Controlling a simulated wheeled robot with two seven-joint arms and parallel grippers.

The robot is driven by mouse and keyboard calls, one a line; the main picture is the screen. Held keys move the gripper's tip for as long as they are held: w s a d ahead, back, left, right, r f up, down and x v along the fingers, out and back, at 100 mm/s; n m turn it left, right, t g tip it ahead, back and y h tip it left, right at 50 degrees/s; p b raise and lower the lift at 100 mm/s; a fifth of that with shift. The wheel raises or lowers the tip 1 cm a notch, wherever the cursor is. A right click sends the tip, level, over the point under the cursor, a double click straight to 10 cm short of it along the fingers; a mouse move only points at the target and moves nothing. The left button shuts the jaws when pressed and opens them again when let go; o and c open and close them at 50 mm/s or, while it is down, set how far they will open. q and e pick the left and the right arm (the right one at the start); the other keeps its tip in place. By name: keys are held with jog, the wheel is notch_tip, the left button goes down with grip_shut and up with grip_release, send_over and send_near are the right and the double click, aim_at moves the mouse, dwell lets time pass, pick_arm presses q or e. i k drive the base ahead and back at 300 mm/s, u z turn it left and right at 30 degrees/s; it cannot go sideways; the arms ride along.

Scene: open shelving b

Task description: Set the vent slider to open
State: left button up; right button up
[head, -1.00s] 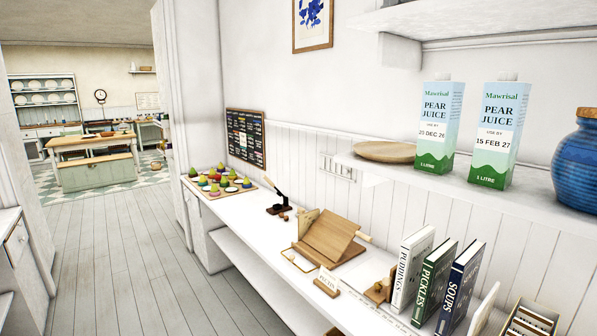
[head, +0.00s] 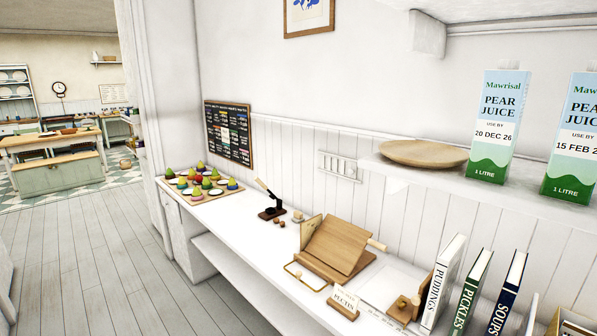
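The vent (head: 339,167) is a small white slotted plate on the panelled wall, just left of the shelf that holds the wooden plate. It has several vertical slots and what looks like a thin bar across it. It is too small to tell where its slider stands. Neither of my grippers is in view.
Below the vent, the white counter (head: 222,217) holds a board of colourful cones (head: 203,183), a black-handled device (head: 271,208), a wooden stand (head: 335,249) and books (head: 470,292). The shelf above holds a wooden plate (head: 423,153) and juice cartons (head: 497,125). Floor (head: 90,245) at left is clear.

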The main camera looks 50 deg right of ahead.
aim_at(352, 166)
jog(key=z, duration=0.05)
jog(key=i, duration=0.75)
jog(key=z, duration=0.75)
jog(key=i, duration=0.45)
jog(key=z, duration=0.45)
